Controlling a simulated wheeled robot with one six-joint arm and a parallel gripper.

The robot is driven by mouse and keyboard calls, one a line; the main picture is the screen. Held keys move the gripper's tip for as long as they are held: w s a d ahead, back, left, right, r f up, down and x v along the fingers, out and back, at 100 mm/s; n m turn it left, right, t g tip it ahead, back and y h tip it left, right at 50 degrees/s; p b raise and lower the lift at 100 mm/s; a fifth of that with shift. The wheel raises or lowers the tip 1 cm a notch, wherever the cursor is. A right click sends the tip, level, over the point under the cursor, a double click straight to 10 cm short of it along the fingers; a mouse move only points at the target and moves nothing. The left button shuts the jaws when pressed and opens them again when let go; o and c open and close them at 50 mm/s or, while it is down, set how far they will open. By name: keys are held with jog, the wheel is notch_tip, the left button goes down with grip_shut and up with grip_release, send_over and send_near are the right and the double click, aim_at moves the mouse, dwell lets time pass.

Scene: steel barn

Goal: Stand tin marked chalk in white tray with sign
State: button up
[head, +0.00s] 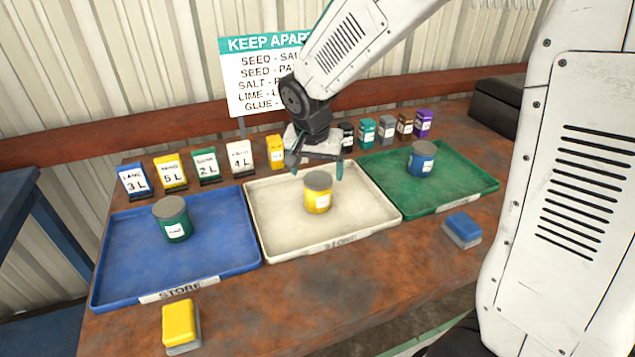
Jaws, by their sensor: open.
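The white tray (270,221) stands in the middle of the table, marked STORE on its front edge. A yellow tin (318,200) with a grey lid stands upright in it. A green tin (174,231) stands in the blue tray (245,259) at left. A blue tin (421,168) stands in the green tray (470,183) at right. Each tin has a small white label too small to read, so I cannot tell which says chalk. My gripper (317,171) is open and empty, fingers pointing down, over the white tray's back part, just behind and above the yellow tin.
A KEEP APART sign (252,75) stands behind, partly hidden by my arm. Cards (170,172) marked in litres line the back left; small boxes (367,132) line the back right. A yellow block (179,322) and a blue block (463,228) lie in front. The front middle is clear.

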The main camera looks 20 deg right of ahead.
jog(key=shift+v, duration=1.85)
jog(key=s+d+r+n, duration=0.1)
jog(key=s+r+n, duration=0.1)
jog(key=s, duration=0.7)
jog(key=s+d+r+n+g+y, duration=0.1)
jog(key=s+d+r+n, duration=0.1)
jog(key=s, duration=0.7)
jog(key=s+d+r+n, duration=0.2)
jog(key=s+r, duration=0.1)
jog(key=s, duration=0.6)
jog(key=shift+s+n+y, duration=0.25)
jog(key=shift+n+y, duration=0.15)
